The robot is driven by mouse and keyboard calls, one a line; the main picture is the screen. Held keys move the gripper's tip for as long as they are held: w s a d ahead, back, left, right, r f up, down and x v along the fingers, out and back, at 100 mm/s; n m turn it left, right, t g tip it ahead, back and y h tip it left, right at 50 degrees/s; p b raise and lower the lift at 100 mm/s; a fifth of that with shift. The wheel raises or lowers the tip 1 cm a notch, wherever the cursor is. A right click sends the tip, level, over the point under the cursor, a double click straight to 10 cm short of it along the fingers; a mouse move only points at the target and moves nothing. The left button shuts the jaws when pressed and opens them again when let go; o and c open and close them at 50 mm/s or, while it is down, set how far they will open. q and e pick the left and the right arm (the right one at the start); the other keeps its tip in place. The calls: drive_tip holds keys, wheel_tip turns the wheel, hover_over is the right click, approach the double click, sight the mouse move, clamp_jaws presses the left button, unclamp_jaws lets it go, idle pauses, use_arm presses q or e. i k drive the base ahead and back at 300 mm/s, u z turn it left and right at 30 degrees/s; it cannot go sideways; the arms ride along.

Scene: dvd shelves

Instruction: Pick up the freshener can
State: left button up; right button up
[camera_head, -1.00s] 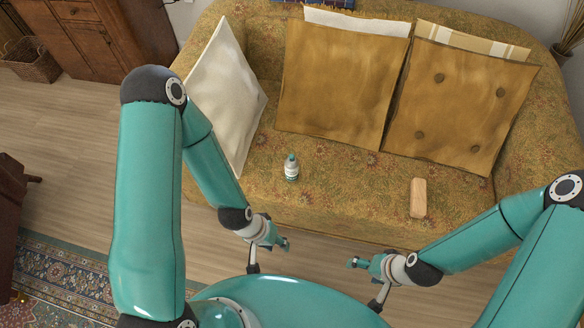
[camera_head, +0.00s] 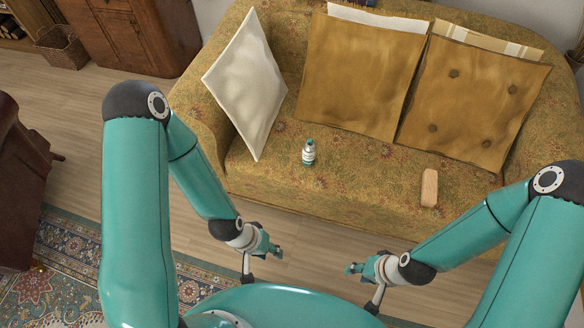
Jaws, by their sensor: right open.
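The freshener can (camera_head: 308,153) is a small white can with a teal top and teal markings. It stands upright on the seat of the patterned sofa (camera_head: 340,185), left of the seat's middle. My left gripper (camera_head: 268,262) is in front of the sofa, lower left of the can and apart from it; its small fingers do not show clearly whether they are open. My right gripper (camera_head: 362,282) is open and empty in front of the sofa, lower right of the can.
A tan block-like object (camera_head: 429,188) lies on the seat to the right. A white cushion (camera_head: 247,85) and mustard cushions (camera_head: 360,75) lean behind the can. A patterned rug (camera_head: 65,265), a wicker basket (camera_head: 62,47) and a wooden cabinet (camera_head: 135,40) are at left.

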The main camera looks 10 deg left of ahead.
sight(309, 151)
drive_tip(key=u, duration=0.4)
drive_tip(key=k, duration=0.95)
drive_tip(key=u, duration=0.75)
drive_tip(key=i, duration=2.15)
drive_tip(key=z, duration=0.65)
drive_tip(key=k, duration=0.85)
drive_tip(key=z, duration=0.2)
drive_tip(key=i, duration=0.85)
drive_tip(key=u, duration=0.05)
